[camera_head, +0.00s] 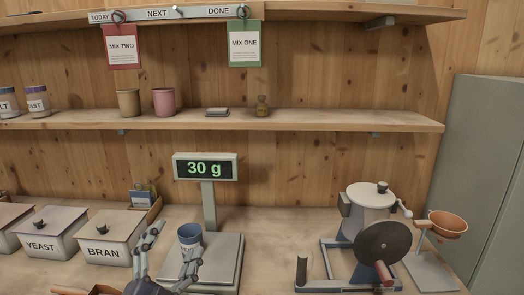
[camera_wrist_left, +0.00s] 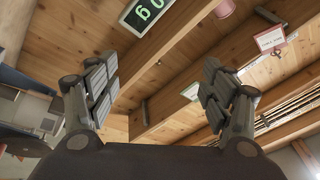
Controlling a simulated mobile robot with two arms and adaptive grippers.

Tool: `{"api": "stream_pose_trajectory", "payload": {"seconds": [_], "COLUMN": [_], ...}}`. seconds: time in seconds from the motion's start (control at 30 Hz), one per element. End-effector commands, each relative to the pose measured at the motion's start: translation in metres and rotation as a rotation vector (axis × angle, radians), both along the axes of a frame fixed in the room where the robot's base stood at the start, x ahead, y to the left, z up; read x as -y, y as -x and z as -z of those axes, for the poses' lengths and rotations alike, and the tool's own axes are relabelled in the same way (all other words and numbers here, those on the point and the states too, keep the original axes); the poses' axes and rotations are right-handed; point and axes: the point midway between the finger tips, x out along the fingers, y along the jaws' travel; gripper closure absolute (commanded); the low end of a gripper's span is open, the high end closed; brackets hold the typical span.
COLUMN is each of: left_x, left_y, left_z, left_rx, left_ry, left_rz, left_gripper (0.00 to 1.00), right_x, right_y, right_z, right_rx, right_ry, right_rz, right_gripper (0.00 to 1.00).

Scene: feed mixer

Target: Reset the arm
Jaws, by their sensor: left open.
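My left gripper (camera_head: 168,257) is at the lower middle of the head view, with its fingers spread apart and nothing between them. It also shows open and empty in the left wrist view (camera_wrist_left: 158,95), pointing toward the shelves. A blue cup (camera_head: 190,236) stands on the scale plate (camera_head: 227,262) just behind the gripper's right finger. In the picture they overlap; I cannot tell whether they touch. The scale display (camera_head: 205,168) reads 30 g. My right gripper is in neither view.
Bins marked YEAST (camera_head: 48,232) and BRAN (camera_head: 108,236) stand at the left. A mixer with a crank (camera_head: 370,230) and an orange bowl on a stand (camera_head: 447,224) are at the right. A shelf (camera_head: 330,121) with cups crosses above. Bare counter lies between scale and mixer.

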Motion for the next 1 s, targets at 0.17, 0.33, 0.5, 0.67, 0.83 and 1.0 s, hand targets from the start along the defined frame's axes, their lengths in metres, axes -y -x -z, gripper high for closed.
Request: {"api": "stream_pose_trajectory", "payload": {"seconds": [0.17, 0.33, 0.5, 0.67, 0.83, 1.0], "left_x": [-0.046, -0.058, -0.049, -0.035, -0.027, -0.025], "left_y": [0.03, 0.099, 0.176, 0.242, 0.268, 0.259], "left_z": [0.117, 0.221, 0.284, 0.315, 0.349, 0.398], "left_rx": [-0.435, -0.852, -1.181, -1.429, -1.558, -1.575], "left_ry": [0.267, 0.449, 0.551, 0.607, 0.622, 0.615], "left_rz": [-0.19, -0.329, -0.411, -0.455, -0.474, -0.481], "left_gripper": [0.26, 0.26, 0.26, 0.26, 0.26, 0.26], "right_x": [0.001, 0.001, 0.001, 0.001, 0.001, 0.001], "right_y": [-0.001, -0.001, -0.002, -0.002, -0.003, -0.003], "right_z": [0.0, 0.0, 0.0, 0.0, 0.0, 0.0], "right_rx": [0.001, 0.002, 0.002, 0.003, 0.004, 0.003], "right_ry": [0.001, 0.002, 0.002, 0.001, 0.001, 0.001], "right_rz": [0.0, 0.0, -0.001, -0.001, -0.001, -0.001], "right_gripper": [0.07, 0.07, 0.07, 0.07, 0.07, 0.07]}}
